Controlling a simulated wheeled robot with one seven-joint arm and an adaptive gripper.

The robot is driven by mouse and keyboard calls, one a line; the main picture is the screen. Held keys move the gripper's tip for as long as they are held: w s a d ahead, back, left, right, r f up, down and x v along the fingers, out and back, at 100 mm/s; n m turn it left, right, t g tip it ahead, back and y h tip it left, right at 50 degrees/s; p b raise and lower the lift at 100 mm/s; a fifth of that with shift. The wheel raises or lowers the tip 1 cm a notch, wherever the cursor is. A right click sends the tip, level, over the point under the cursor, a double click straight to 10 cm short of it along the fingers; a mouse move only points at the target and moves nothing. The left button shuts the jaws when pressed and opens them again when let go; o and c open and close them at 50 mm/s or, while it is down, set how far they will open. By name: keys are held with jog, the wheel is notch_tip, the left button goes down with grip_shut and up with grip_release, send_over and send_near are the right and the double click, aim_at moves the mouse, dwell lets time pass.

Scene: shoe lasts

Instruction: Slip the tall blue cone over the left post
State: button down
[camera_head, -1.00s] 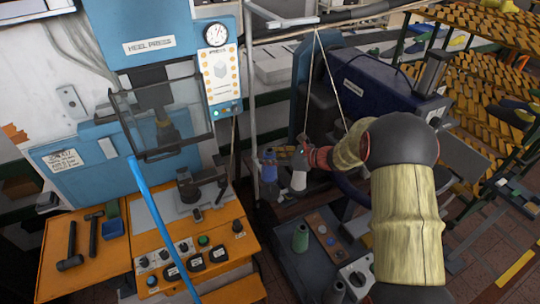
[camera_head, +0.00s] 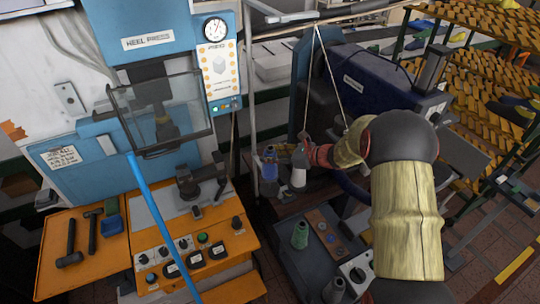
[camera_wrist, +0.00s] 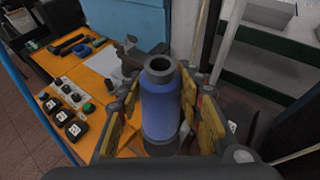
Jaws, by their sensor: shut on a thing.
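The tall blue cone (camera_head: 269,164) is blue with dark ends and a hole in its top. In the wrist view it stands upright (camera_wrist: 160,105) between the yellow-padded fingers of my gripper (camera_wrist: 163,118). My gripper is shut on it. In the head view my gripper (camera_head: 288,152) is small and partly blends with the things behind it. A whitish cone-like thing (camera_head: 299,178) shows just right of the blue cone. I cannot make out the left post in either view; the cone, gripper or arm may hide it.
Shoe racks (camera_head: 480,80) stand at right. A thin vertical pole (camera_head: 250,80) rises near the cone.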

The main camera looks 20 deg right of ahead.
jog(key=shift+f, duration=0.2)
jog(key=shift+f+b, duration=0.35)
jog(key=shift+b, duration=0.05)
notch_tip(320, 180, down, 6)
jog(key=b, duration=0.4)
dwell(1.7)
jog(key=c, duration=1.1)
grip_release()
jog(key=shift+f, duration=0.1)
jog(key=shift+c, duration=0.2)
jog(key=v, duration=0.7)
jog(key=shift+d, duration=0.2)
jog(key=shift+s, duration=0.15)
